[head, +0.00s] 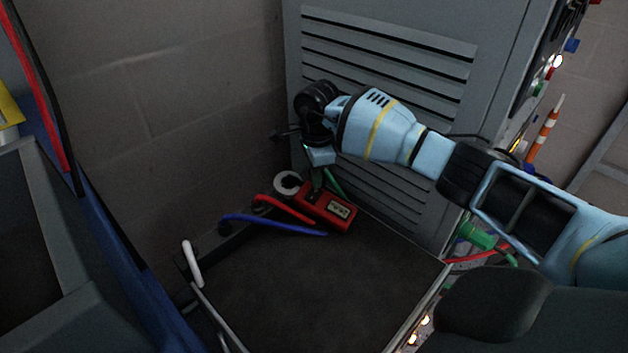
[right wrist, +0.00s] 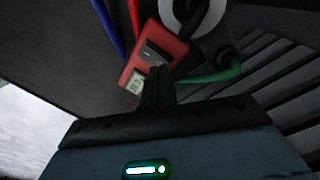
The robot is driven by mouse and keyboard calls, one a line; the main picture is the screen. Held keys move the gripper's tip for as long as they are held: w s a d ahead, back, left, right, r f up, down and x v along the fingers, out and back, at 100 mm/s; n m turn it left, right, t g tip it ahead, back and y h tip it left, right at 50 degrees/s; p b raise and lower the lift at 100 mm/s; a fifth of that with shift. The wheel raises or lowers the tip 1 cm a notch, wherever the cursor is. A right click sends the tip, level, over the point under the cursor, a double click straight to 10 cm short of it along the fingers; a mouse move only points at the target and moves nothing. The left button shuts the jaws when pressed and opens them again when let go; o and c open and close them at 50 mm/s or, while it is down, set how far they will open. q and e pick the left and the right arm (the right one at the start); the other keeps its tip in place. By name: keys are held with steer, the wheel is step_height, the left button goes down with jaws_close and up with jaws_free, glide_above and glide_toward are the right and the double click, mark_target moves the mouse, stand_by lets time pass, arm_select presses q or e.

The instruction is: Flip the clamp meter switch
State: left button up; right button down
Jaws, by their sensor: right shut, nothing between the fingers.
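The red clamp meter (head: 338,214) lies at the far end of the dark tray, close to the louvred cabinet. It shows a small pale display and a grey ring-shaped jaw (head: 287,183). In the right wrist view the meter (right wrist: 172,47) is just beyond my fingertips, with its dark switch area near them and its display partly beside them. My right gripper (head: 317,180) is shut and empty, pointing down at the meter. It also shows in the right wrist view (right wrist: 157,72). I cannot tell whether the fingertips touch the meter. My left gripper is not in view.
Red (head: 285,208) and blue (head: 270,222) cables lie beside the meter, and a green cable (head: 333,184) runs behind it. The grey louvred cabinet (head: 390,50) stands close behind my right arm. The dark tray (head: 310,290) is clear toward the front. A white handle (head: 192,264) rises at its left.

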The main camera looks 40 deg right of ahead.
mark_target(316, 190)
stand_by(0.5)
steer(key=shift+f+b, duration=0.3)
steer(key=shift+f, duration=0.45)
stand_by(0.6)
step_height(316, 190, up, 7)
steer(key=p, duration=0.3)
steer(key=shift+p, duration=0.35)
stand_by(0.3)
stand_by(0.5)
